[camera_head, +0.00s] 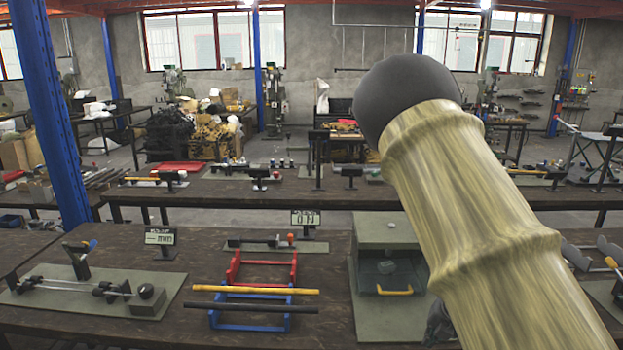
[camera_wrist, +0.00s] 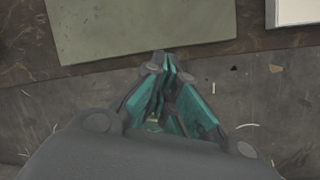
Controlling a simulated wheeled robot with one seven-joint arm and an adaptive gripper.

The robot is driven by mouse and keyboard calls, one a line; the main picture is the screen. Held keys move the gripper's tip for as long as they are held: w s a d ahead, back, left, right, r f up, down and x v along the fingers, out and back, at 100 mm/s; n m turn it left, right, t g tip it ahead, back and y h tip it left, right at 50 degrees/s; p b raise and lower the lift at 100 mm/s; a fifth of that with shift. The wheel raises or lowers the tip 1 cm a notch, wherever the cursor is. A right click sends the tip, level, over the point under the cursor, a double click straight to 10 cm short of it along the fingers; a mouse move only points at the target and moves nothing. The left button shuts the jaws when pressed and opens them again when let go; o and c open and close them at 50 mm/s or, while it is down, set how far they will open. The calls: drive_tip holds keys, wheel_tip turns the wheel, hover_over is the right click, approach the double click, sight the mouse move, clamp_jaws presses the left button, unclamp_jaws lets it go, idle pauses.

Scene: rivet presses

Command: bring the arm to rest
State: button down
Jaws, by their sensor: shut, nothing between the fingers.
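My arm fills the right of the head view, a pale yellow-brown sleeved link (camera_head: 480,210) with a dark rounded end (camera_head: 408,90) raised high. It hides part of the bench behind it. In the wrist view my gripper (camera_wrist: 166,62) is shut and empty, its teal-lined fingers together at the tips. The fingertips show close to the near edge of a grey-green mat (camera_wrist: 140,25), apparently above the bench edge. Their height above it is hard to tell.
The near bench (camera_head: 200,265) carries a red rack (camera_head: 262,268), a blue rack (camera_head: 250,318), a yellow bar (camera_head: 255,290), a dark bar (camera_head: 250,308), and a grey-green box with a yellow handle (camera_head: 394,290). A clamp fixture (camera_head: 100,288) lies left. A blue post (camera_head: 55,110) stands at left.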

drive_tip(key=s+a+f+m+y, duration=0.1)
drive_tip(key=s+a+f+m, duration=0.2)
drive_tip(key=s+f+m, duration=0.5)
drive_tip(key=s+a+f+m, duration=0.3)
drive_tip(key=s+f+m, duration=0.45)
drive_tip(key=f, duration=0.25)
drive_tip(key=s+a+f+m+g+h, duration=0.1)
drive_tip(key=s+f+m+g, duration=0.1)
drive_tip(key=s+m, duration=0.5)
drive_tip(key=s+a+f+m+g+h, duration=0.1)
drive_tip(key=s+f+m, duration=0.4)
drive_tip(key=s, duration=1.2)
drive_tip(key=m+g, duration=0.1)
drive_tip(key=m, duration=0.2)
drive_tip(key=shift+s+a, duration=0.2)
